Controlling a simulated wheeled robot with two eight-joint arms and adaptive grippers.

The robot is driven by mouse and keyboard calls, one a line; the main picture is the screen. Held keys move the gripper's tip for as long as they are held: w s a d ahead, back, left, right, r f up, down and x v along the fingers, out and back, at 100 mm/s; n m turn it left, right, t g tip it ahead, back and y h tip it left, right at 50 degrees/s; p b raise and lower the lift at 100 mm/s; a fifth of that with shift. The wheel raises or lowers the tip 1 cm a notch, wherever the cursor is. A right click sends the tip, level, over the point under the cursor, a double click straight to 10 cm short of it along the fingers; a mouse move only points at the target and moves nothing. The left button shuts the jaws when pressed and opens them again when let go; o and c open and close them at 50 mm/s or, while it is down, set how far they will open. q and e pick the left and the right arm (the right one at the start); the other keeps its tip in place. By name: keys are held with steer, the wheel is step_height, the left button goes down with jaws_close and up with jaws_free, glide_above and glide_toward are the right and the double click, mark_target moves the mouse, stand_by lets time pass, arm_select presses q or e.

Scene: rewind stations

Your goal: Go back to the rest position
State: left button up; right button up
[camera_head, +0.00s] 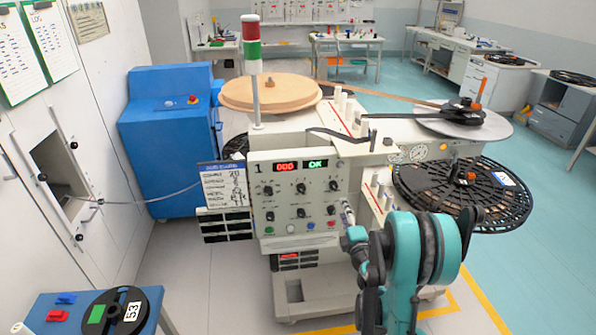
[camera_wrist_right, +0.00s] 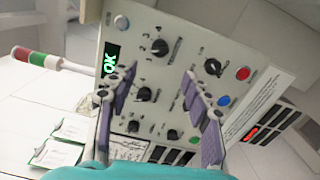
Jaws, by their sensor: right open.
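My right gripper (camera_head: 347,212) is in front of the right edge of the rewind station's control panel (camera_head: 296,234), at the end of my teal arm. In the right wrist view, the purple fingers of the right gripper (camera_wrist_right: 158,78) are spread apart with nothing between them. The panel's knobs and buttons (camera_wrist_right: 214,67) show behind and between the fingers; I cannot tell the exact gap to the panel. My left gripper is in neither view.
The station carries a tan roll (camera_head: 270,92), a grey disc (camera_head: 463,122) and a black slotted reel (camera_head: 464,193). A signal tower (camera_head: 252,50) rises above the panel. A blue cabinet (camera_head: 172,128) stands left; a blue table with a reel (camera_head: 113,311) is at front left.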

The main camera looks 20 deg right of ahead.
steer(key=s+a+r+m+g+h, duration=0.2)
steer(key=s+r+m, duration=0.1)
steer(key=r+m, duration=0.25)
steer(key=s+a+r+m+g+h, duration=0.1)
steer(key=s+a+r+m+h, duration=0.15)
steer(key=r+m, duration=0.3)
steer(key=s+a+f+m+g+y, duration=0.2)
steer(key=s+a+f+g+y, duration=0.1)
steer(key=s+a, duration=0.7)
steer(key=s+a+f+m+g+y, duration=0.3)
steer(key=s+a+f+g+y, duration=0.1)
steer(key=s+a, duration=0.6)
steer(key=shift+s+f+m+g+y, duration=0.3)
steer(key=shift+s+f+y, duration=0.45)
steer(key=shift+f, duration=0.1)
steer(key=shift+w, duration=0.1)
